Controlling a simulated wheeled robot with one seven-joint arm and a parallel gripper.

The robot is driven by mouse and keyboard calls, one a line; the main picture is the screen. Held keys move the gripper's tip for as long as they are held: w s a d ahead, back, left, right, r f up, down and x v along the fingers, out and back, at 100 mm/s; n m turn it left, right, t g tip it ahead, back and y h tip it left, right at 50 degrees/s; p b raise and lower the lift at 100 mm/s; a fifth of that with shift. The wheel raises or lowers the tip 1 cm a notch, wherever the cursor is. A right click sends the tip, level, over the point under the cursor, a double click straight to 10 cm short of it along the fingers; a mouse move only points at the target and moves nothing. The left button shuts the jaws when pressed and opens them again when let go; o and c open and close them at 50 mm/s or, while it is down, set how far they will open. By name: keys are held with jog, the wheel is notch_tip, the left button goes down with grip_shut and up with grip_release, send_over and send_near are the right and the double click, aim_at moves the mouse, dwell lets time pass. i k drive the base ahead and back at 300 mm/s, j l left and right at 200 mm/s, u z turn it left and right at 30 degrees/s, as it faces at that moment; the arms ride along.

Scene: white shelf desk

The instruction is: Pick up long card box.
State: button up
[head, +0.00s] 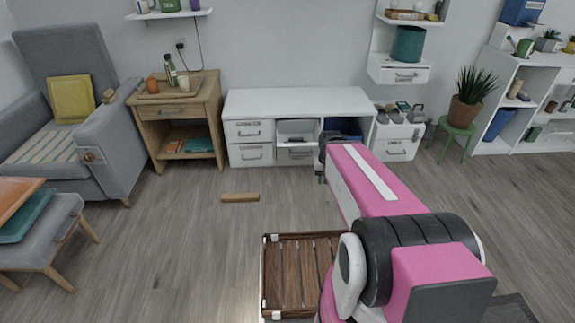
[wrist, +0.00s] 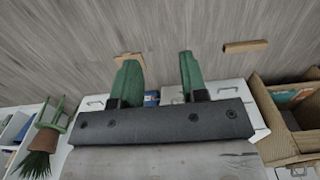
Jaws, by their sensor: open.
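A long, narrow tan box, which looks like the long card box (head: 240,197), lies flat on the floor in front of the white desk in the head view. It also shows at the upper right of the wrist view (wrist: 245,46), apart from my gripper. My gripper (wrist: 158,60) is open, with two green fingers and nothing between them. In the head view my gripper (head: 322,165) is near the desk front, right of the box, and mostly hidden by my arm. Another tan piece (wrist: 118,59) shows partly behind the left finger in the wrist view; I cannot tell what it is.
A white desk (head: 300,101) with drawers stands behind the box, with a wooden nightstand (head: 148,127) to its left. A slatted wooden crate (head: 290,235) sits on the floor nearer me. A grey footstool (head: 60,215) is at left. The floor around the box is clear.

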aim_at(243, 196)
jog(key=j+z, duration=0.25)
jog(key=j, duration=0.75)
jog(key=j+z, duration=0.3)
jog(key=j, duration=0.7)
jog(key=k, duration=0.05)
